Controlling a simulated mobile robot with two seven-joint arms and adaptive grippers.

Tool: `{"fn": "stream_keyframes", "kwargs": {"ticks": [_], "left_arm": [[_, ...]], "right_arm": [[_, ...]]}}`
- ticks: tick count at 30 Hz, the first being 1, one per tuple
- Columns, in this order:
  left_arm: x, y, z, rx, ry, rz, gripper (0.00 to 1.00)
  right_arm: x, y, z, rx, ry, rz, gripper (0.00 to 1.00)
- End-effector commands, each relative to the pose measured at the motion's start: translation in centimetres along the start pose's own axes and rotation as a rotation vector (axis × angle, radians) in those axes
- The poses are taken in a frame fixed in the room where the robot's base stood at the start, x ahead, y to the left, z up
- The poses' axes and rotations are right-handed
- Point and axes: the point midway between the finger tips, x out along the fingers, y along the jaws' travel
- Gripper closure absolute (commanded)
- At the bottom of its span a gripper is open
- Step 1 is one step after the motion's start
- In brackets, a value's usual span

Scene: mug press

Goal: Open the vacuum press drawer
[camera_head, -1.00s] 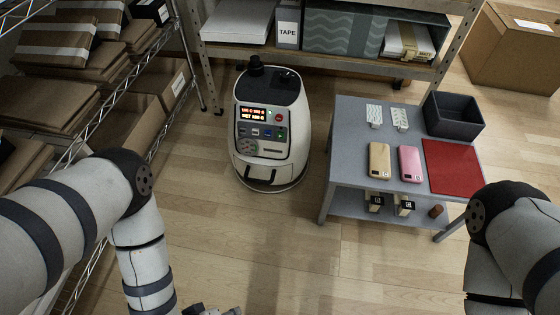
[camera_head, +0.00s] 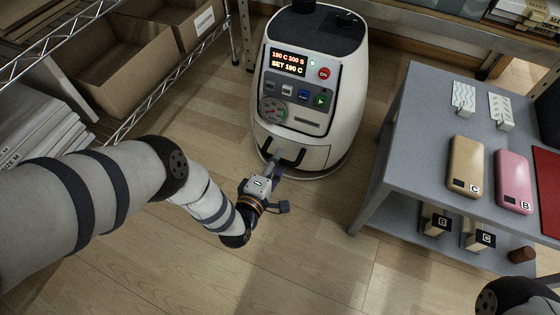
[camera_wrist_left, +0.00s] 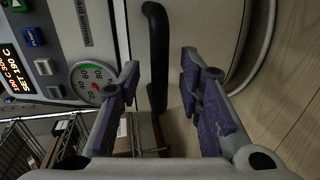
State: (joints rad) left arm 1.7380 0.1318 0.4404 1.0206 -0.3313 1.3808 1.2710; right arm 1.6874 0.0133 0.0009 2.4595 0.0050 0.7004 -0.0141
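The vacuum press (camera_head: 308,90) is a white rounded machine with a lit display, coloured buttons and a gauge. Its drawer (camera_head: 312,157) is low on the front and looks closed, with a black bar handle (camera_head: 284,153). In the left wrist view the handle (camera_wrist_left: 157,60) stands between the two fingers of my left gripper (camera_wrist_left: 160,72). The fingers are spread, with a gap on both sides of the bar. My right gripper is not in view.
A grey table (camera_head: 415,125) stands to the right, with a tan phone case (camera_head: 465,166), a pink one (camera_head: 513,180) and patterned pieces on top. A wire shelf with cardboard boxes (camera_head: 125,60) is at the left. The floor (camera_head: 310,240) before the press is clear.

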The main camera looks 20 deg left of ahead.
Motion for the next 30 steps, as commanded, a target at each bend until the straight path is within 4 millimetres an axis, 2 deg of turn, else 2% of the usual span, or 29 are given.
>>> {"fn": "stream_keyframes", "kwargs": {"ticks": [4, 11, 12, 16, 30], "left_arm": [[1.29, -0.13, 0.03, 0.0, 0.0, -0.002, 0.67], [1.42, 0.05, 0.04, 0.0, -0.001, -0.001, 0.67], [1.42, 0.05, 0.04, 0.0, -0.001, -0.001, 0.71], [1.4, 0.03, 0.04, 0.001, -0.001, -0.001, 1.0], [0.74, -0.1, 0.05, 0.001, -0.001, -0.002, 1.0]], "right_arm": [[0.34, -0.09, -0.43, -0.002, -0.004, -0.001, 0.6], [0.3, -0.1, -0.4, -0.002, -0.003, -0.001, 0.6], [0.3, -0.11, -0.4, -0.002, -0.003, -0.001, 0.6], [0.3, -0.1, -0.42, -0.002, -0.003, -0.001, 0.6], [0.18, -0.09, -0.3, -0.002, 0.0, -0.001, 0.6]]}}
